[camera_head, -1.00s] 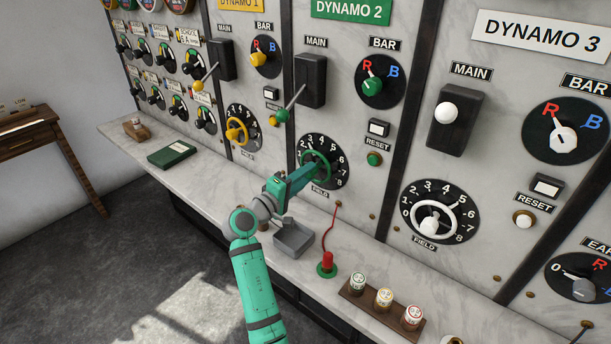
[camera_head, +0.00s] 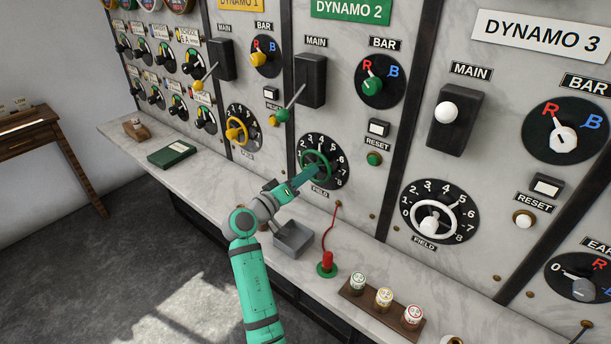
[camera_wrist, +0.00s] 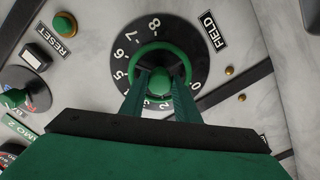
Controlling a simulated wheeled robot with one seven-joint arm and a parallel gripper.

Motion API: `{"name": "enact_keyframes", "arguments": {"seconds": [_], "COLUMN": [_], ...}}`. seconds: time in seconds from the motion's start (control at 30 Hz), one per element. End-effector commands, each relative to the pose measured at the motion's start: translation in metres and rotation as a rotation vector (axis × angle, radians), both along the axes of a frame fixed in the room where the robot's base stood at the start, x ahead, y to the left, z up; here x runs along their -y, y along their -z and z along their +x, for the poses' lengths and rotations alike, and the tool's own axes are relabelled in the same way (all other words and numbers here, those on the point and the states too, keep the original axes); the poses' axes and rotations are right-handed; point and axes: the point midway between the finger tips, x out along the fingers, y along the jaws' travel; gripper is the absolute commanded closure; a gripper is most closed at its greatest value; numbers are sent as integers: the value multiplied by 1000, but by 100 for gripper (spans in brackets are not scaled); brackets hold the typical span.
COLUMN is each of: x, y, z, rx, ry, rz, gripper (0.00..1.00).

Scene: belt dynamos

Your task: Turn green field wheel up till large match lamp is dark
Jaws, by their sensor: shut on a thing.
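The green field wheel (camera_head: 304,168) is on the black numbered dial (camera_head: 338,160) of the Dynamo 2 panel. My gripper (camera_head: 316,173) reaches it from the front, and its fingers are shut on the wheel's middle. In the wrist view the two fingers close on either side of the green hub (camera_wrist: 158,82), with the green rim (camera_wrist: 180,52) around them. The wheel's exact setting is hard to read behind the fingers. I cannot pick out a large match lamp in these views.
A green reset button (camera_head: 374,158) and a green-handled main switch (camera_head: 290,104) sit near the wheel. Below are a grey tray (camera_head: 293,238), a red plug (camera_head: 327,262) with a cord, and a wooden rack (camera_head: 362,304) of labelled fuses on the marble ledge.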

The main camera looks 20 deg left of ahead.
Motion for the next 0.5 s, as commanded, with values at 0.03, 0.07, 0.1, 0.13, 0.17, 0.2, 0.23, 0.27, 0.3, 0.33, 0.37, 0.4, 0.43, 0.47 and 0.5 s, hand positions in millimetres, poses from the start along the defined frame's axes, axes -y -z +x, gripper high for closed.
{"name": "enact_keyframes", "arguments": {"seconds": [0.03, 0.07, 0.1, 0.13, 0.17, 0.2, 0.23, 0.27, 0.3, 0.33, 0.37, 0.4, 0.43, 0.47, 0.5], "x": [1, 1, 1, 1, 1, 1, 1, 1, 1, 1, 1, 1, 1, 1, 1], "y": [2, 2, 2, 2, 2, 2, 2, 2, 2, 2, 2, 2, 2, 2, 1], "z": [0, 0, 0, 0, 0, 0, 0, 0, 0, 0, 0, 0, 1, 1, 0], "rx": [-2, -1, -1, -1, -1, -1, -1, -1, -1, -1, -1, -1, -1, -1, 0], "ry": [1, 1, 1, 1, 1, 1, 1, 1, 1, 1, 1, 1, 1, 1, 2], "rz": [3, 5, 6, 6, 6, 6, 6, 6, 6, 6, 6, 6, 6, 6, 5], "gripper": [94, 94, 94, 94, 94, 94, 94, 94, 94, 94, 94, 94, 67, 59, 52]}}
